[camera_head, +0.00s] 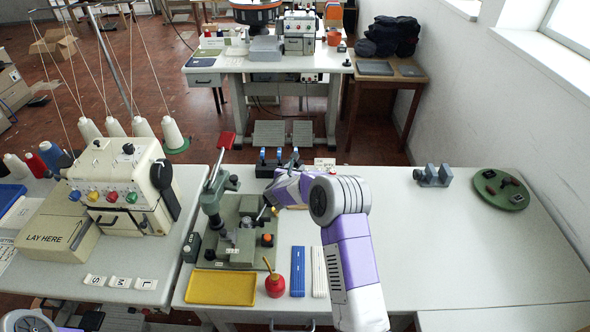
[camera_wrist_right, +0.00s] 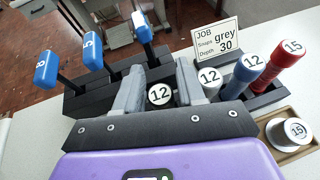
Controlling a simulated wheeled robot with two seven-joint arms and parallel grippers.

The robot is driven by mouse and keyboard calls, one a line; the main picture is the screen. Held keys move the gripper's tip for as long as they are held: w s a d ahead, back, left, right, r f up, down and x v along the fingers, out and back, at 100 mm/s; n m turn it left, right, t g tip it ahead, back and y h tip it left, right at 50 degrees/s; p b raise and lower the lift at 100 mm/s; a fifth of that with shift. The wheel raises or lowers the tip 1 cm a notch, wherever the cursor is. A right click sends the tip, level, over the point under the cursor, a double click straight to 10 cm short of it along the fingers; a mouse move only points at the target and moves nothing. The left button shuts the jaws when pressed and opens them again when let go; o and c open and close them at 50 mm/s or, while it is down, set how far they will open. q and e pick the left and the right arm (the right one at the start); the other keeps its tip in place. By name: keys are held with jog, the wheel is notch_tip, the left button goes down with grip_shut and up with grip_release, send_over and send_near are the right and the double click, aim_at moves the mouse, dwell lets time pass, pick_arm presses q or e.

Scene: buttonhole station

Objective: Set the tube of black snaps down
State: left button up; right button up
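The tube of black snaps (camera_wrist_right: 160,94), with a white "12" on its end, is between the two fingers of my right gripper (camera_wrist_right: 160,85) in the right wrist view. The fingers appear closed on its sides. The tube is upright at the dark rack (camera_wrist_right: 78,102); its lower part is hidden, so I cannot tell whether it rests in a slot. In the head view my right gripper (camera_head: 291,165) is at the rack (camera_head: 266,171), behind the green press, and the tube is hidden there. My left gripper is not in view; only part of the left arm shows at the bottom left.
White (camera_wrist_right: 210,80), blue (camera_wrist_right: 243,77) and red (camera_wrist_right: 280,66) tubes stand right of the gripper. Blue-topped levers (camera_wrist_right: 92,50) stand left. A job card (camera_wrist_right: 217,38) reads "grey".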

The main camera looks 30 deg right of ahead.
jog(key=shift+r, duration=0.2)
jog(key=shift+s+a+r, duration=0.15)
jog(key=shift+s+a, duration=0.05)
jog(key=shift+a, duration=0.05)
jog(key=p+v, duration=0.1)
jog(key=v, duration=1)
jog(key=shift+s, duration=0.2)
jog(key=shift+w, duration=0.1)
